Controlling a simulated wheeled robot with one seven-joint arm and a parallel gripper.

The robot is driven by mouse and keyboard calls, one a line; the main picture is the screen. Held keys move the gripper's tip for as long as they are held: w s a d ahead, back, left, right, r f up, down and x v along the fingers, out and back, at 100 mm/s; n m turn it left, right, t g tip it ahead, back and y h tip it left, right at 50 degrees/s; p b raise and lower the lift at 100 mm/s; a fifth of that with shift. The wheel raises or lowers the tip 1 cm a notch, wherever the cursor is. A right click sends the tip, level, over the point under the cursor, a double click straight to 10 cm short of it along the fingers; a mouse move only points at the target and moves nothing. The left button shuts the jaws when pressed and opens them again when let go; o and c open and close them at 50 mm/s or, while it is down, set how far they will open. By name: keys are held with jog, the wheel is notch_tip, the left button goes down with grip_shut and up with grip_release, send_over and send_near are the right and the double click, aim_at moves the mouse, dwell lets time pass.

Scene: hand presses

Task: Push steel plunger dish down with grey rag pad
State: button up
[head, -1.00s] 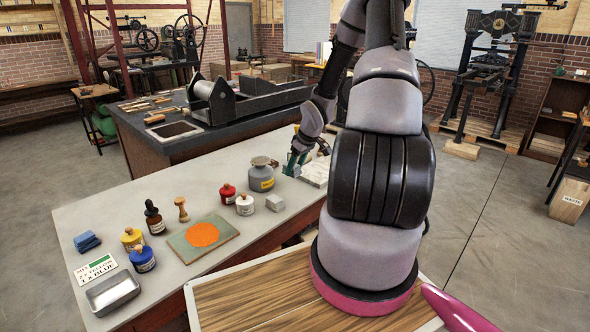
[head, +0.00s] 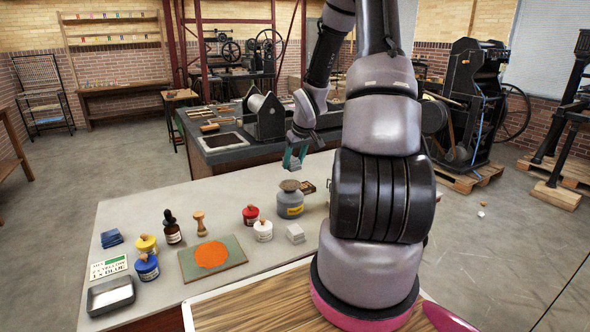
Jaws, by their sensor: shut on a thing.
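My gripper (head: 295,160) has teal fingers and is shut on a small grey piece (head: 295,166), which looks like the grey rag pad. In the picture the gripper is just above the dish and slightly to its right, with a small gap between pad and dish. The pad is small and partly hidden by the fingers.
A pale grey block (head: 295,233), a white jar (head: 263,231) and a red jar (head: 250,214) stand near the can. A board with an orange patch (head: 211,255) lies left of them. My arm hides the bench's right part.

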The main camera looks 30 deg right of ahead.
aim_at(291, 185)
jog(key=shift+w+a+r, duration=0.15)
jog(key=shift+w, duration=0.05)
jog(key=shift+w+a+f, duration=0.1)
jog(key=shift+f, duration=2.8)
jog(key=shift+f, duration=1.2)
dwell(0.4)
jog(key=shift+r, duration=3.55)
